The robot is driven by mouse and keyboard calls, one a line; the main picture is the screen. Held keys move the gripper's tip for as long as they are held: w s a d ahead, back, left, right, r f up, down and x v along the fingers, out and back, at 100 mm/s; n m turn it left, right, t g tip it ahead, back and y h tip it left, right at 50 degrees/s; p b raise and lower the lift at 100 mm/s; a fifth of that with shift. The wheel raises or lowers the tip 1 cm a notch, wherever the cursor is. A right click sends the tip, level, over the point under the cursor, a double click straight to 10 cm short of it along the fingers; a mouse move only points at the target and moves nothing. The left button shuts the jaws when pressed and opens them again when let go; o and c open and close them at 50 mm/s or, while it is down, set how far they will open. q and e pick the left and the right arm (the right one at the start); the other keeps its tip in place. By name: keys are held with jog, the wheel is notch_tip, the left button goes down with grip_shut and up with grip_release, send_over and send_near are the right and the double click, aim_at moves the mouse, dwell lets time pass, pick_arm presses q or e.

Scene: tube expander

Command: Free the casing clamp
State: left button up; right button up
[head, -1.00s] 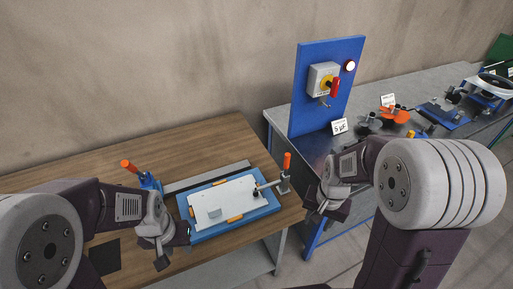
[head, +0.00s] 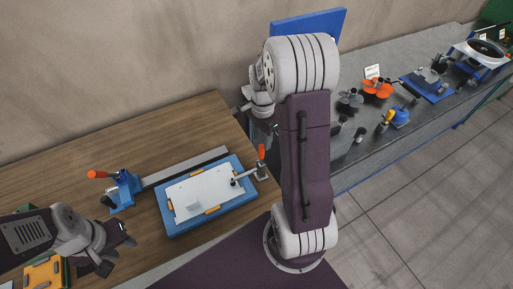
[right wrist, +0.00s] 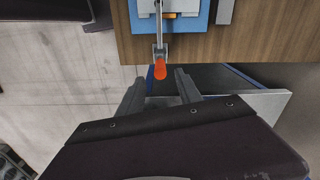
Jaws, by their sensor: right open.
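The casing clamp (head: 262,172) is a metal toggle clamp at the right edge of a blue fixture (head: 176,222). Its orange handle (head: 261,152) stands upright. Its arm reaches left over a white casing plate (head: 197,189), its tip at the plate's right side. In the right wrist view, the orange handle (right wrist: 160,69) shows just beyond and between the fingertips of my right gripper (right wrist: 157,88), which is open and empty. In the head view my arm partly hides that gripper. My left gripper (head: 117,252) is open and empty, left of the fixture.
A blue-based clamp (head: 122,192) with an orange handle and long metal bar stands left of the fixture on the wooden table. A yellow-orange part (head: 43,273) is at lower left. The grey bench (head: 375,140) at right holds several tools. My right arm hides part of it.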

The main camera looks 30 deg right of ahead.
aim_at(261, 153)
notch_tip(261, 153, down, 9)
jog(key=shift+f+p, duration=0.1)
jog(key=shift+p, duration=0.55)
grip_shut()
dwell(1.1)
